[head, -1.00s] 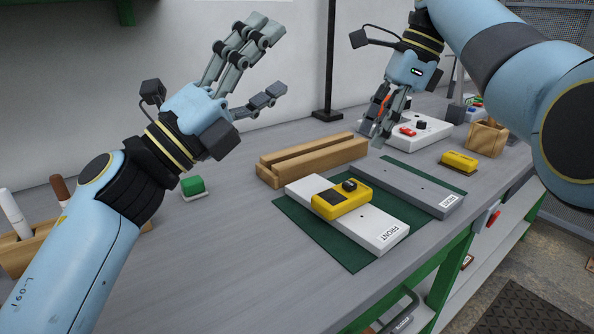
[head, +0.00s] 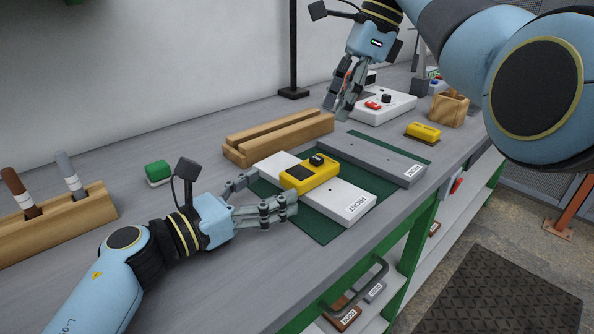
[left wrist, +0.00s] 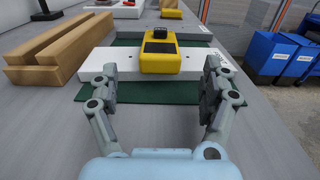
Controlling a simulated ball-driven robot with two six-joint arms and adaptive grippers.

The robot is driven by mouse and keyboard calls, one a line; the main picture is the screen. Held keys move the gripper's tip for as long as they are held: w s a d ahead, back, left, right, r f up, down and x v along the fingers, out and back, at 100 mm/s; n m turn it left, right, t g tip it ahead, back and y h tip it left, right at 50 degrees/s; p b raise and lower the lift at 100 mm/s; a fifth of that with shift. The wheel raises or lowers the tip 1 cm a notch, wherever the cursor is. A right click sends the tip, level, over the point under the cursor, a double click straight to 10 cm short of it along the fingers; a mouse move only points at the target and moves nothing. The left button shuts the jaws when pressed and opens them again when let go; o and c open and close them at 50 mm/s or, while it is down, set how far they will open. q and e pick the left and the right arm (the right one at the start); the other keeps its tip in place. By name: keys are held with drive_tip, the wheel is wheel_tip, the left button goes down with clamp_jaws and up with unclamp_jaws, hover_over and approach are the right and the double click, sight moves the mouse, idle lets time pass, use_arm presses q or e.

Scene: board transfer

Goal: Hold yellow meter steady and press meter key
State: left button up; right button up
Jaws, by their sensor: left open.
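The yellow meter (head: 298,183) lies on a white board (head: 350,204) labelled FRONT. It has a dark screen (head: 295,173) and a raised black block (head: 317,159), perhaps its key. My right gripper (head: 338,108) hangs beyond the meter, near a white unit (head: 398,107) with a red switch and black knob. Its fingers look close together; whether they hold something is unclear.
A green mat (head: 310,227) lies under the white board, with a grey board (head: 385,165) beside it. A grooved wooden block (head: 280,138) stands behind. Another yellow item (head: 424,131), a wooden box (head: 449,108), a green block (head: 158,171) and a marker holder (head: 75,222) surround the area.

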sight(288, 179)
use_arm(q)
drive_tip(key=x, duration=0.7)
drive_tip(key=shift+w+d, duration=0.2)
drive_tip(key=c, duration=1.4)
use_arm(e)
drive_tip(key=shift+c, duration=0.3)
clamp_jaws()
